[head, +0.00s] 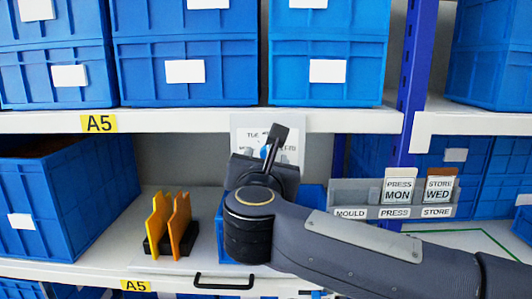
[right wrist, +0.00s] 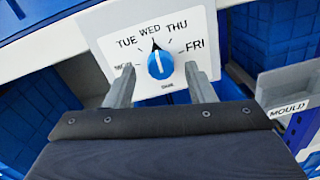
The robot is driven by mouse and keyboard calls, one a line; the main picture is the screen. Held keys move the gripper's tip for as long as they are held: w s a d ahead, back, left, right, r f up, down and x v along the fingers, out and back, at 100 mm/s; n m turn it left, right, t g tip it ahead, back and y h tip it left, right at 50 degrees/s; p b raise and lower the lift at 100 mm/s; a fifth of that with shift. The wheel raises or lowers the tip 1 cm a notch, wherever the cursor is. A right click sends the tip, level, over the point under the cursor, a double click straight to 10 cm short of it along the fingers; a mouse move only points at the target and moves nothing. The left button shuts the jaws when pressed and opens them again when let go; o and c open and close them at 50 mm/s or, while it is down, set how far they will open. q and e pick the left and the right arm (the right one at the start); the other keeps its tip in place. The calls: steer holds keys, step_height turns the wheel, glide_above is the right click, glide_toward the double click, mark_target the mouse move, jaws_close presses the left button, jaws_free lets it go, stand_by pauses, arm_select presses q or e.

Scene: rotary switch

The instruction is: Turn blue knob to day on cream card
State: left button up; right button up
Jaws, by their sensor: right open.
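The blue knob (right wrist: 160,65) sits on a white dial plate (right wrist: 113,42) marked TUE, WED, THU and FRI; a label at the left is partly covered by a finger. A black pointer above the knob and the knob's white line point up, near WED. My right gripper (right wrist: 159,68) is open, with one finger on each side of the knob; contact is unclear. In the head view my right gripper (head: 270,155) hides most of the plate (head: 250,124). Two cards stand in a grey rack: PRESS MON (head: 400,187) and STORE WED (head: 440,187). Which is cream is hard to tell. My left gripper is out of view.
The grey rack (head: 345,192) has labels MOULD, PRESS and STORE; no card shows above MOULD. Blue bins (head: 60,190) fill the shelves. Orange upright plates (head: 180,225) stand left of my right arm. A blue post (head: 408,80) rises behind the rack.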

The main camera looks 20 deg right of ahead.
steer(key=shift+w+d, duration=0.2)
steer(key=shift+w, duration=0.3)
steer(key=shift+c, duration=0.2)
steer(key=c, duration=0.9)
